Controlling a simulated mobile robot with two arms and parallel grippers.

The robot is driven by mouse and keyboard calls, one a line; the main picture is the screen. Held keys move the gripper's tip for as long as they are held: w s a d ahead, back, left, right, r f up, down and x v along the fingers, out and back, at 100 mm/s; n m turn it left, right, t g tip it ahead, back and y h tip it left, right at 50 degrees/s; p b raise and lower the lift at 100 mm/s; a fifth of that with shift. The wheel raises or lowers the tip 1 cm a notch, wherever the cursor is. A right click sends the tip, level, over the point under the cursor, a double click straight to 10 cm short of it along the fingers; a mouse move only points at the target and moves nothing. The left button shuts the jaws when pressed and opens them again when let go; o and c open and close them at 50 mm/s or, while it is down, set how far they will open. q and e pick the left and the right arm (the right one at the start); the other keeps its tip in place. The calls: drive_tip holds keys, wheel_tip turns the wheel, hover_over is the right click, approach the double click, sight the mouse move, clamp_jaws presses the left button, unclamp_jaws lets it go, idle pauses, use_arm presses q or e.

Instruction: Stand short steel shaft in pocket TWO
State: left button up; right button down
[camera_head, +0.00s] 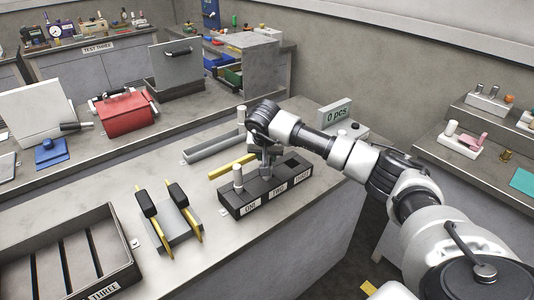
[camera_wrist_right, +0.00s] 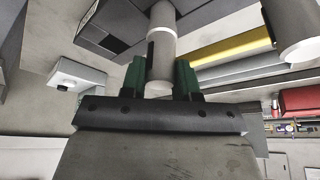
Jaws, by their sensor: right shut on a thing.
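A black block (camera_head: 236,209) with pockets labelled ONE, TWO and THREE stands on the bench. A light grey shaft (camera_head: 238,178) stands upright in pocket ONE. My right gripper (camera_head: 267,168) points down over pocket TWO. In the right wrist view its green fingers are shut on a short pale steel shaft (camera_wrist_right: 160,60), whose far end reaches toward the dark block (camera_wrist_right: 93,32). I cannot tell how far that end is inside the pocket. Pocket THREE (camera_head: 294,164) looks empty. My left gripper is not in view.
A yellow bar (camera_head: 231,167) and a grey rail (camera_head: 212,148) lie behind the block. A stand with two yellow-black tools (camera_head: 180,235) and a partitioned tray (camera_head: 122,262) are left. A "0 pcs" display (camera_head: 339,113) is right.

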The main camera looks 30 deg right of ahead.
drive_tip(key=shift+f+b, duration=0.35)
drive_tip(key=shift+f, duration=0.2)
idle(0.5)
drive_tip(key=c, duration=0.8)
unclamp_jaws()
drive_tip(key=shift+o, duration=0.2)
